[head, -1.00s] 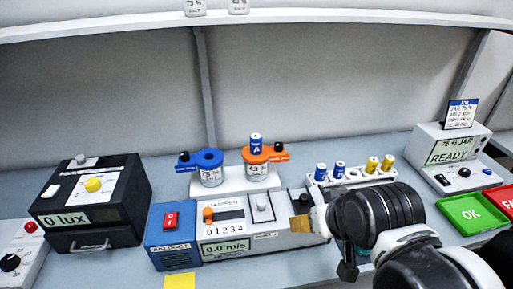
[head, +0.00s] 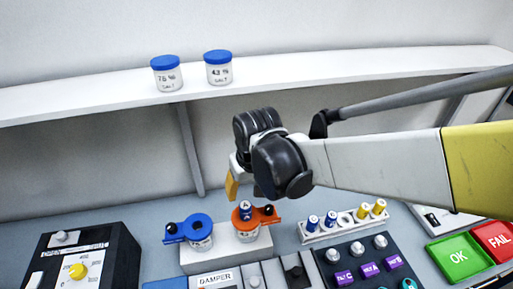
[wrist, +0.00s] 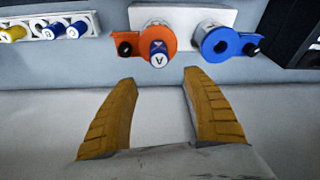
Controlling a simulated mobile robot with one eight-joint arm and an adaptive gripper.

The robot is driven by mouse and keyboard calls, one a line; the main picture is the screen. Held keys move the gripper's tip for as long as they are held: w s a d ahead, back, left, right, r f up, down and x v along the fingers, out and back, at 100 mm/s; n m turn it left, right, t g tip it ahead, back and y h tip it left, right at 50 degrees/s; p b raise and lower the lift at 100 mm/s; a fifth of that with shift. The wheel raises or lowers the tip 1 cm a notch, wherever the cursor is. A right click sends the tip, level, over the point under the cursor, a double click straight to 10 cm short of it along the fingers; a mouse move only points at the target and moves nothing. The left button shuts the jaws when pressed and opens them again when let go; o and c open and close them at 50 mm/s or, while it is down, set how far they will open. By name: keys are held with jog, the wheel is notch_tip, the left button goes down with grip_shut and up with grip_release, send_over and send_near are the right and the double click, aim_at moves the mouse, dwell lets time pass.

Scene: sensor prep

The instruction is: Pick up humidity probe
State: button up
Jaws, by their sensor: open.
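A small blue-and-white cylinder marked with a letter, which looks like the humidity probe (head: 245,209), stands upright in the orange lid (head: 262,216) of a jar. In the wrist view the probe (wrist: 158,56) shows at top centre, inside the orange lid (wrist: 140,38). My gripper (head: 232,188) is above and close to the orange-lidded jar in the head view. In the wrist view its two yellow fingers (wrist: 159,78) are spread apart with nothing between them, and the probe lies beyond the fingertips. Similar blue cylinders (head: 313,222) stand in a rack at the right.
A blue-lidded jar (head: 200,228) stands beside the orange one on a white block. The white rack (head: 340,229) also holds yellow cylinders (head: 379,206). A shelf (head: 300,78) with two salt jars (head: 218,68) runs above. Green OK (head: 460,255) and red FAIL trays (head: 497,240) lie at right.

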send_over(246, 205)
jog(key=f, duration=0.4)
jog(key=shift+s+f+b, duration=0.1)
jog(key=shift+s+b, duration=0.15)
jog(key=shift+b, duration=0.1)
jog(key=x, duration=0.2)
jog(key=b+x, duration=0.1)
jog(key=x, duration=0.2)
jog(key=shift+s+d+f, duration=0.15)
jog(key=shift+d+f, duration=0.05)
jog(key=shift+f, duration=0.15)
jog(key=shift+s+r, duration=0.1)
grip_shut()
